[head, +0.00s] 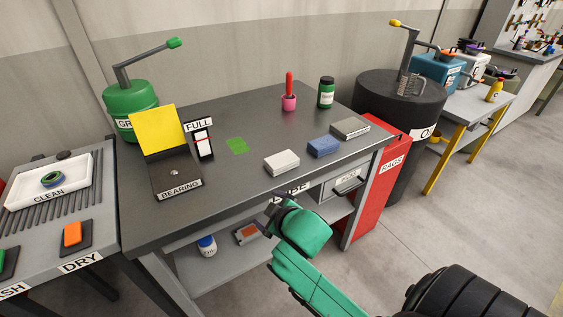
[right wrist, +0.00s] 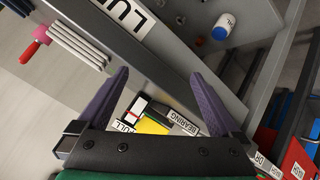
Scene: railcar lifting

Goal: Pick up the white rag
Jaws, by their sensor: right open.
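The white rag (head: 281,162) is a folded block lying flat near the front edge of the dark workbench (head: 225,185). My right gripper (head: 268,212) is in front of the bench edge, below and apart from the rag in the head view. In the right wrist view its two purple fingers (right wrist: 160,76) are spread wide with nothing held between them. A pale layered stack (right wrist: 82,45) shows at the upper left there; I cannot tell for sure whether it is the white rag. My left gripper is not in view.
A blue rag (head: 323,147) and a grey rag (head: 350,128) lie to the right of the white one.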

